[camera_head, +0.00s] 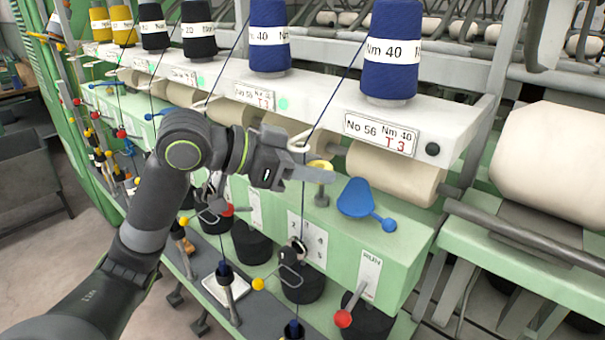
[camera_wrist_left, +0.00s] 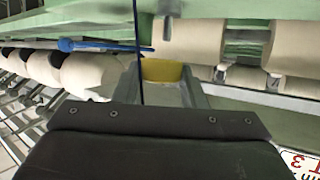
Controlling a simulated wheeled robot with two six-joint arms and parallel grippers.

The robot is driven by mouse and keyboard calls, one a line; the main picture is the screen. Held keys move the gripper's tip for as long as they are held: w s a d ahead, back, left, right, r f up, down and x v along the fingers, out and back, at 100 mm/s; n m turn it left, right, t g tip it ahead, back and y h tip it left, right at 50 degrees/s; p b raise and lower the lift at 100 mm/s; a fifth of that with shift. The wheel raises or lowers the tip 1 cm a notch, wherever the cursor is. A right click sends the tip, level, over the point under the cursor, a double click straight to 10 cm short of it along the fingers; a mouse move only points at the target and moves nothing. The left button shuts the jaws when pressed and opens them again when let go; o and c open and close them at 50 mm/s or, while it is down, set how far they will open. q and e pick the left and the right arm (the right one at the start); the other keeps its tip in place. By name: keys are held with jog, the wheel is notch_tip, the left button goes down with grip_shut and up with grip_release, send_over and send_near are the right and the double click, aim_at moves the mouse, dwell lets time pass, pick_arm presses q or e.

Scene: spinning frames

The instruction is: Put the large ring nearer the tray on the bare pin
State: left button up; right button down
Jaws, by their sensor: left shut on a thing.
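A yellow ring (camera_head: 320,165) is between the fingers of my left gripper (camera_head: 303,170); the finger in front hides part of it. My left gripper is shut on it, and it also shows between the fingers in the left wrist view (camera_wrist_left: 165,72). A grey pin (camera_head: 322,197) stands on the green rail just below the ring. I cannot tell whether the ring is around the pin or just above it. A small white tray (camera_head: 212,292) lies on the lower shelf, at the lower left. My right gripper is not in view.
A blue lever (camera_head: 357,198) with a ball end sits right of the pin. It also shows in the left wrist view (camera_wrist_left: 100,46). A dark thread (camera_head: 304,210) hangs by the gripper. A white shelf with blue spools (camera_head: 390,85) stands behind. Cream rollers (camera_head: 385,172) lie beneath it.

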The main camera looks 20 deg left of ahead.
aim_at(315, 199)
pick_arm(q)
jog(key=shift+w+d+f, duration=0.1)
jog(key=shift+w+d, duration=0.1)
jog(key=shift+w, duration=0.15)
jog(key=shift+w+f+b, duration=0.15)
jog(key=shift+f+b, duration=0.05)
jog(key=shift+b, duration=0.15)
jog(key=shift+f+b, duration=0.9)
jog(key=shift+b, duration=0.05)
jog(key=shift+f+b, duration=0.3)
jog(key=shift+f, duration=0.45)
jog(key=o, duration=1)
jog(key=shift+a, duration=0.1)
